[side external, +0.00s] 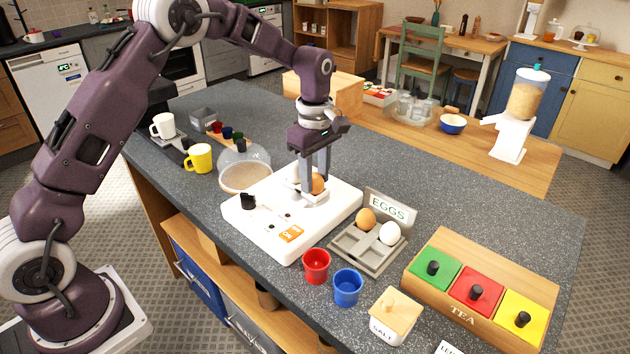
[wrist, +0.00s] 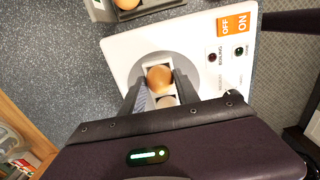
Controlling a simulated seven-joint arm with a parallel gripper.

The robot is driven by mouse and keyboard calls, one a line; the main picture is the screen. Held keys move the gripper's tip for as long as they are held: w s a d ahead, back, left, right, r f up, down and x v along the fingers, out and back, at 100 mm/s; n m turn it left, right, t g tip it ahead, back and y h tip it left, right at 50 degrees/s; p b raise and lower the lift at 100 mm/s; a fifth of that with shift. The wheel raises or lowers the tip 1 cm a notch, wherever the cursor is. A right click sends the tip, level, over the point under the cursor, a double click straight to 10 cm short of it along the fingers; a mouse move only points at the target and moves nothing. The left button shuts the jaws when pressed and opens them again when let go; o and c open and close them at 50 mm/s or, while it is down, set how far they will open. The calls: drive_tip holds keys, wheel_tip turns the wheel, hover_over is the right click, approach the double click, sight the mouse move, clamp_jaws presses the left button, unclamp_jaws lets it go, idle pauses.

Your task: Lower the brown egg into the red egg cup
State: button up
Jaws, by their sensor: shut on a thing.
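My gripper (side external: 315,180) is down at the white egg cooker (side external: 262,228), its fingers closed around a brown egg (side external: 318,184). In the wrist view the brown egg (wrist: 160,77) sits between the fingertips, over the cooker's round grey plate; I cannot tell whether it is lifted clear. The red egg cup (side external: 316,265) stands upright and empty on the counter, in front of the cooker. A blue egg cup (side external: 348,287) stands to its right.
A grey EGGS tray (side external: 352,250) holds another brown egg (side external: 366,219) and a white egg (side external: 390,233). A salt box (side external: 393,318) and a wooden tea box (side external: 443,307) stand to the right. A glass dome (side external: 246,168) and yellow mug (side external: 199,158) are behind the cooker, left.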

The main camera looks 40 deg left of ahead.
sight(316, 185)
wheel_tip(316, 185, up, 9)
drive_tip(key=shift+f, duration=0.1)
drive_tip(key=s+d+r, duration=0.3)
drive_tip(key=s+d, duration=0.4)
drive_tip(key=s+d+f, duration=0.5)
drive_tip(key=s+f, duration=0.1)
drive_tip(key=shift+s+d+f, duration=0.25)
drive_tip(key=shift+d+f, duration=0.05)
drive_tip(key=shift+f, duration=0.1)
drive_tip(key=shift+f, duration=1.3)
